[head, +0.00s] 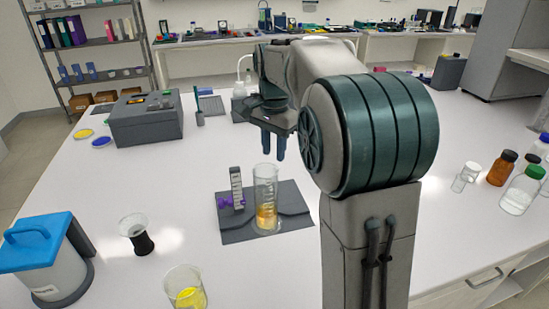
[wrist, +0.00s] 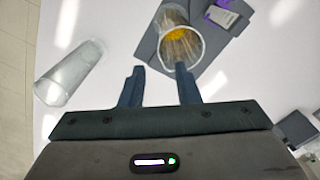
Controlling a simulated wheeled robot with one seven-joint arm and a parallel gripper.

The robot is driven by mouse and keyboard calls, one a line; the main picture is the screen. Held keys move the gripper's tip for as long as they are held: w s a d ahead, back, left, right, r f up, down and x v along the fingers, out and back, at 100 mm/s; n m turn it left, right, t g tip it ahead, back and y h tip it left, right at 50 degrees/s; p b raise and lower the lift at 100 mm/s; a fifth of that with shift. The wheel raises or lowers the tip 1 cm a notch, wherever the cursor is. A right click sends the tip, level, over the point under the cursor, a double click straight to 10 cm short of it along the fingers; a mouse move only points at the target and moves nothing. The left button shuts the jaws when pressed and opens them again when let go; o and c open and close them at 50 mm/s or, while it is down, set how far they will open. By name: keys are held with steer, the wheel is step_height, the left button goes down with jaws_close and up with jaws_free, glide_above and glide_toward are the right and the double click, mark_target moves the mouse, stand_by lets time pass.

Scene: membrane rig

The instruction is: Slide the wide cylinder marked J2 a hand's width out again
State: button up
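A clear glass cylinder with amber liquid (head: 265,205) stands upright on a dark grey mat (head: 240,234); it also shows in the wrist view (wrist: 178,45), at the top. A second, clear and seemingly empty glass cylinder (wrist: 70,73) is at the left of the wrist view; I do not make it out in the head view, where my arm hides part of the bench. No J2 mark is legible, so I cannot tell which one is J2. My gripper (head: 273,154) is open, pointing down, with nothing between its fingers (wrist: 160,75). It is behind the amber cylinder in the head view.
A scaled block with a purple clamp (head: 236,190) stands on the mat, left of the amber cylinder. A dark-based glass (head: 138,238), yellow beaker (head: 185,290) and blue-lidded container (head: 42,260) stand front left. Several bottles (head: 502,168) stand right.

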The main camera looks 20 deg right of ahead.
mark_target(266, 199)
step_height(266, 199, down, 14)
steer(key=p, duration=0.1)
steer(key=shift+r, duration=0.25)
